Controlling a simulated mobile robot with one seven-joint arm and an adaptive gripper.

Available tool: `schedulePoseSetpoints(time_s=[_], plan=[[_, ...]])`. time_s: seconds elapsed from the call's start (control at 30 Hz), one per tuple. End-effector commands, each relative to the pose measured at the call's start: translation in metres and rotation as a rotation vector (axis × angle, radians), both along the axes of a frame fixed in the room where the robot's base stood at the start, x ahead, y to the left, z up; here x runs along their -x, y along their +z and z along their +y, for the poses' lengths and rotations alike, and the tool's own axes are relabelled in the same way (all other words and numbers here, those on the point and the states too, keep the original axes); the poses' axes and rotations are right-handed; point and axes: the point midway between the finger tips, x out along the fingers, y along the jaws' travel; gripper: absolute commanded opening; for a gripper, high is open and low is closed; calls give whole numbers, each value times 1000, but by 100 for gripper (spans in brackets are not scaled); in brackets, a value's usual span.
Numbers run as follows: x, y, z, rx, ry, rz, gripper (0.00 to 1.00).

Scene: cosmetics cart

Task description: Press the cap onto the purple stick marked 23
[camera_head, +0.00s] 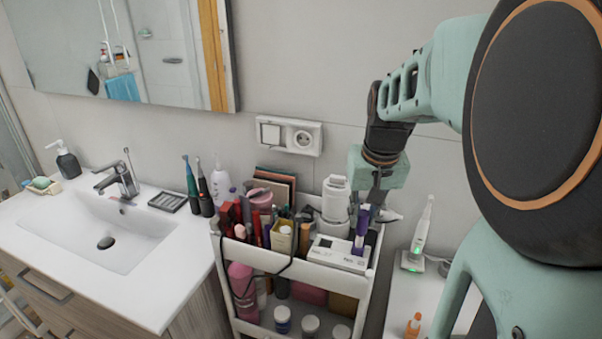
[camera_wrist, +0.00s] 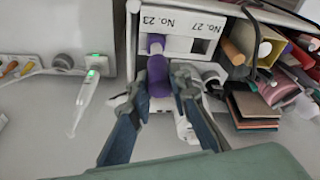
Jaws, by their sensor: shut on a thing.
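A white holder (camera_head: 340,253) marked No. 23 and No. 27 stands on the cart's top tier. It also shows in the wrist view (camera_wrist: 178,45). My gripper (camera_head: 367,207) is shut on a dark purple cap (camera_wrist: 158,76), its fingers (camera_wrist: 160,86) on either side. The cap (camera_head: 362,226) is held roughly upright over the holder's right end. A paler purple stick end (camera_wrist: 156,44) shows at the No. 23 place, in line with the cap. I cannot tell whether cap and stick touch or how far one covers the other. The No. 27 place shows a dark opening.
The cart (camera_head: 262,258) is crowded with pens, boxes and bottles left of the holder. A white bottle-like device (camera_head: 335,198) stands close behind. An electric toothbrush (camera_head: 421,228) on its charger stands to the right. A sink (camera_head: 105,235) is at far left.

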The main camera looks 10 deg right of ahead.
Motion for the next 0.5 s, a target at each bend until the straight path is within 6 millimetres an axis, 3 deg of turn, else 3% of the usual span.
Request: schedulePoseSetpoints(time_s=[0.5], plan=[[0, -8, 0, 0, 0, 0, 8]])
